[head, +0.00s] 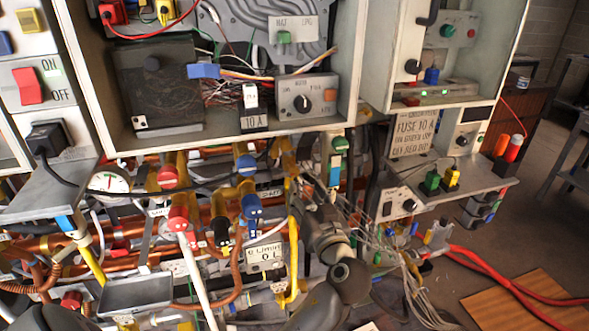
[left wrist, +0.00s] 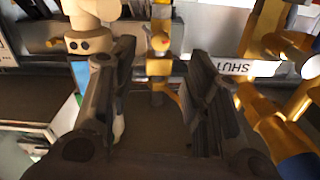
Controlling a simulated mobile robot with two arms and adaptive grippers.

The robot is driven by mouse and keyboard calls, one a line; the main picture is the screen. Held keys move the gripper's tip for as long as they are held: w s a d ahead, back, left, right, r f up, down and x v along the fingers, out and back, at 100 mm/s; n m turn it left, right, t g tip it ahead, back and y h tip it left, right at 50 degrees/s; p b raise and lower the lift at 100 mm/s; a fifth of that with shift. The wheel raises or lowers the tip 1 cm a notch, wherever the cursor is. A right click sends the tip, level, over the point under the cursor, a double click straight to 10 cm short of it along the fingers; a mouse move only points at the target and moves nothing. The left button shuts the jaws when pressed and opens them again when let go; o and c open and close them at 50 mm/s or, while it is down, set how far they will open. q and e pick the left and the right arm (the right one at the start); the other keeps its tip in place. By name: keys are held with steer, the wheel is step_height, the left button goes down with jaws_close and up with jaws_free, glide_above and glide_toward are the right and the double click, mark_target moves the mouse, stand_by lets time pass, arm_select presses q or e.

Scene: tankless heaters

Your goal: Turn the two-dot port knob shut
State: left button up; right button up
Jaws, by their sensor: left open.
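My left gripper (head: 314,203) is at the lower middle of the head view, right of the red and blue valve knobs. In the left wrist view its two dark fingers (left wrist: 160,92) are spread apart, with nothing held between them. A cream cap with two dark dots (left wrist: 87,44) is at the upper left there, beyond the left finger. A small brass fitting (left wrist: 158,65) shows in the gap between the fingers. A SHUT label (left wrist: 231,66) is by the right finger. In the head view I cannot tell which knob has two dots. My right gripper is not in view.
A red knob (head: 178,216) and a blue knob (head: 251,207) stand on brass valves among crowded copper pipes. A yellow bent handle (head: 293,262) and loose wires (head: 400,262) are close to my gripper. An open electrical box (head: 350,60) overhangs the pipes. Floor is visible at right.

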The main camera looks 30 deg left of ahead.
mark_target(295, 173)
arm_select(q)
steer(key=p+x, duration=0.2)
steer(key=x, duration=0.6)
steer(key=shift+w+a+r+p, duration=0.15)
steer(key=shift+w+a+p, duration=0.1)
steer(key=shift+p, duration=0.15)
steer(key=shift+w+a, duration=0.3)
steer(key=shift+a, duration=0.05)
jaws_close()
